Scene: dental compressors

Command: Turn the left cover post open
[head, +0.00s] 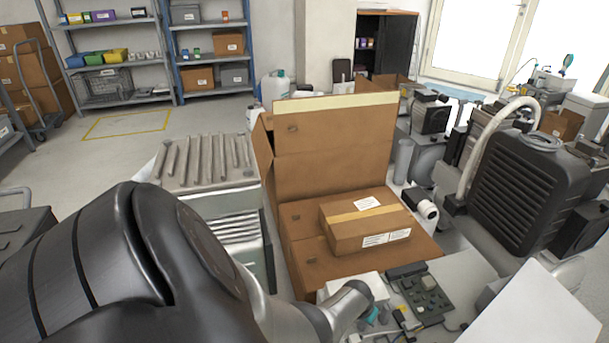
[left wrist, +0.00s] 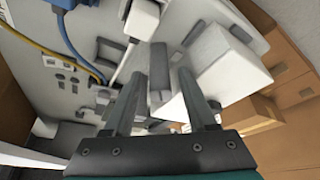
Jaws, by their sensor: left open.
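In the left wrist view my left gripper (left wrist: 161,76) is open, its two fingers pointing up the picture. A short dark grey post-like part (left wrist: 158,62) shows between the fingertips, with a gap visible on each side. I cannot tell for certain whether it is the left cover post, or how far beyond the fingertips it lies. A white block (left wrist: 232,72) is close to the right finger. In the head view my left arm comes in from the left and hides much of the work area; its fingertips cannot be made out. My right gripper is not in view.
A green circuit board (head: 425,298) lies near the arm's end. An open cardboard box (head: 335,150) with a smaller closed carton (head: 366,222) stands behind. A black ribbed compressor unit (head: 525,190) is at right. Blue and yellow cables (left wrist: 50,50) run at the wrist view's upper left.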

